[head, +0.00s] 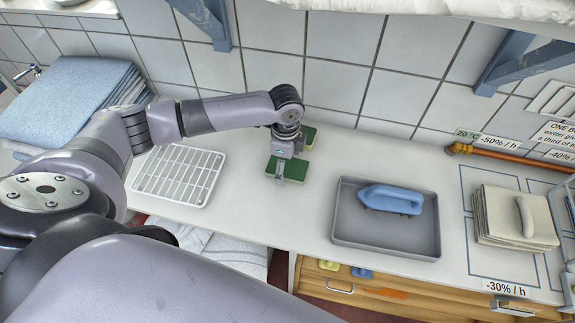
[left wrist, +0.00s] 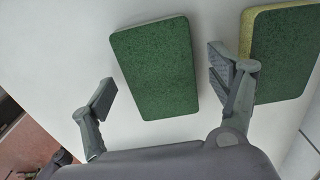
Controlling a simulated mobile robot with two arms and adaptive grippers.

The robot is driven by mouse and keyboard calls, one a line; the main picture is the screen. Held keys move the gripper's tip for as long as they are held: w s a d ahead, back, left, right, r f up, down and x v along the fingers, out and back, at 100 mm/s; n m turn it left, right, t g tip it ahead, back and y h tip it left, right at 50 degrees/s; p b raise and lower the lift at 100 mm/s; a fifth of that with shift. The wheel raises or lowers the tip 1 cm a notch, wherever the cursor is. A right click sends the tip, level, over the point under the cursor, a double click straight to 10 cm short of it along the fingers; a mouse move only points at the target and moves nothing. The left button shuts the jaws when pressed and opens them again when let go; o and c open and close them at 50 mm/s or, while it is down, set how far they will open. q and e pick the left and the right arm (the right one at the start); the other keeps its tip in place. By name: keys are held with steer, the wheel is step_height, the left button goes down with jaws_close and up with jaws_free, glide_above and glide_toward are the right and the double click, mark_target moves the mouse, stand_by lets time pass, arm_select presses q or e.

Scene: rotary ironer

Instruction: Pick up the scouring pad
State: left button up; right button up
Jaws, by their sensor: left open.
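A green scouring pad (head: 291,168) lies flat on the pale counter under my left gripper (head: 281,175). In the left wrist view the pad (left wrist: 155,67) lies ahead of and between the two fingers, with a thin pale edge along its top. My left gripper is open, its fingers (left wrist: 162,82) apart on either side of the pad, with nothing held. I cannot tell the exact height of the fingertips above the counter. A second green-topped pad with a yellow side (head: 308,136) lies nearer the wall; it also shows beyond the right finger (left wrist: 283,50). My right gripper is not in view.
A white wire rack (head: 180,174) lies left of the pad. A grey tray (head: 385,244) holding a blue-handled tool (head: 391,199) is to the right. Folded cloths (head: 514,217) lie farther right. The tiled wall stands behind; bare counter lies between pad and tray.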

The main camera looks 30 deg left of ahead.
mark_target(286, 167)
arm_select(q)
steer(key=shift+c, duration=0.4)
steer(key=c, duration=0.8)
steer(key=shift+o, duration=0.2)
step_height(286, 167, up, 20)
steer(key=b, duration=0.3)
